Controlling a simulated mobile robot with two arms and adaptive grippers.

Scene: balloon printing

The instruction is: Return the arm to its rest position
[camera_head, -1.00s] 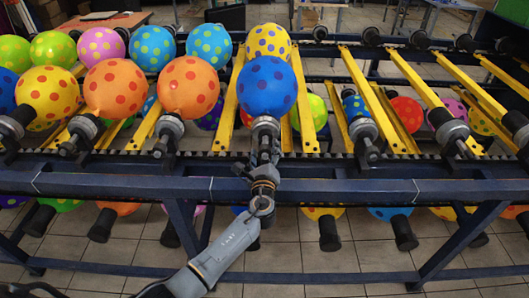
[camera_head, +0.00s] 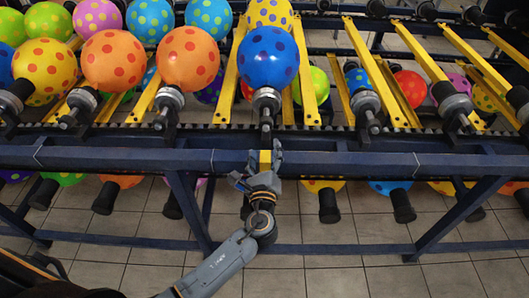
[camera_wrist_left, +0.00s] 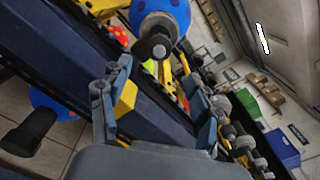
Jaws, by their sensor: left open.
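My left gripper (camera_head: 258,165) is in front of the rack's blue front rail (camera_head: 370,162) in the head view. Its fingers are spread and empty. The blue balloon with dark spots (camera_head: 268,57) sits upright on its grey and black holder (camera_head: 266,100), beyond the gripper and apart from it. In the left wrist view, the open fingers (camera_wrist_left: 160,85) show with the blue balloon (camera_wrist_left: 165,12) and its holder (camera_wrist_left: 154,45) beyond them. My right gripper is not in view.
Spotted balloons, including an orange one (camera_head: 188,58) and a yellow one (camera_head: 46,70), stand on holders to the left. Yellow bars (camera_head: 418,60) span the rack. More balloons and holders hang below. Tiled floor (camera_head: 320,275) is open in front. Green (camera_wrist_left: 243,102) and blue (camera_wrist_left: 282,148) bins show in the wrist view.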

